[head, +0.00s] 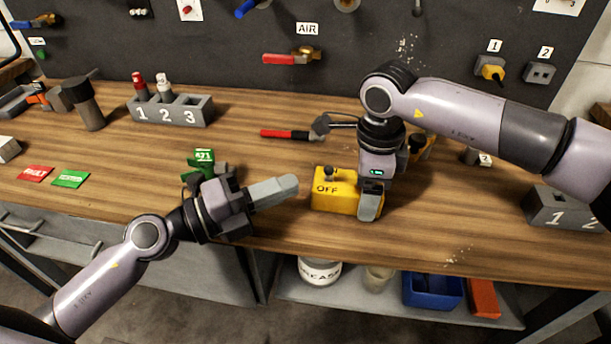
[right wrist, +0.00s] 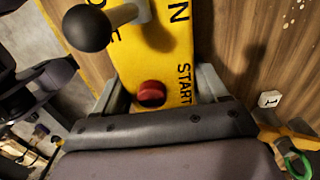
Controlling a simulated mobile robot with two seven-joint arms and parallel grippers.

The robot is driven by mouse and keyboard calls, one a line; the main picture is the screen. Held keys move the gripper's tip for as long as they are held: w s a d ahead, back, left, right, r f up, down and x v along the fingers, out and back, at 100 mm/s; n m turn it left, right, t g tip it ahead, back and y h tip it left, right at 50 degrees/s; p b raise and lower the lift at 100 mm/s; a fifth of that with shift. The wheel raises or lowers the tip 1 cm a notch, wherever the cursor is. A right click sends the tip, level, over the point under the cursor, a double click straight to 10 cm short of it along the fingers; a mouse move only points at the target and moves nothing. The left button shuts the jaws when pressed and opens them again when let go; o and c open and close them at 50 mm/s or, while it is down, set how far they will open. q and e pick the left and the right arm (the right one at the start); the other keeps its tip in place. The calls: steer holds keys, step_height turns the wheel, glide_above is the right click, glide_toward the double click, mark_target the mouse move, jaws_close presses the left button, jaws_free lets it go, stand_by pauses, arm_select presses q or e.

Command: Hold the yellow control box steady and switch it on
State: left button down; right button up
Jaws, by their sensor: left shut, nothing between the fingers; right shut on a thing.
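The yellow control box (head: 333,198) stands near the front edge of the bench, with OFF lettered on its left part. A lever with a black ball knob (head: 328,172) rises from it. The right wrist view shows the box top (right wrist: 160,48) close up, with the black knob (right wrist: 88,27), a red button (right wrist: 152,93) and the word START. My right gripper (head: 370,200) is shut on the box's right end, one finger on each side. My left gripper (head: 288,184) is shut and empty, just left of the box, its fingertips apart from it.
A red-handled tool (head: 290,134) lies behind the box. A grey numbered holder (head: 175,110) stands at the back left, and another (head: 562,208) at the right. A green 471 tag (head: 204,156) is behind my left gripper.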

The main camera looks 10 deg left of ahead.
mark_target(329, 174)
arm_select(q)
steer(key=shift+x, duration=2.2)
steer(key=shift+w+r+n+y, duration=0.3)
steer(key=shift+r+n, duration=0.1)
steer(key=shift+n, duration=0.2)
steer(key=shift+w+r+n+g+y, duration=0.1)
steer(key=shift+r+n+g+y, duration=0.05)
steer(key=shift+n+g+y, duration=0.2)
steer(key=shift+w+r+n+g+y, duration=0.25)
steer(key=shift+w+n+g+y, duration=0.15)
steer(key=shift+n, duration=0.35)
steer(key=shift+w+r+n+g+y, duration=0.1)
steer(key=shift+w+n+g+y, duration=0.45)
steer(key=shift+n+g, duration=0.5)
steer(key=shift+r, duration=0.1)
steer(key=shift+r, duration=0.75)
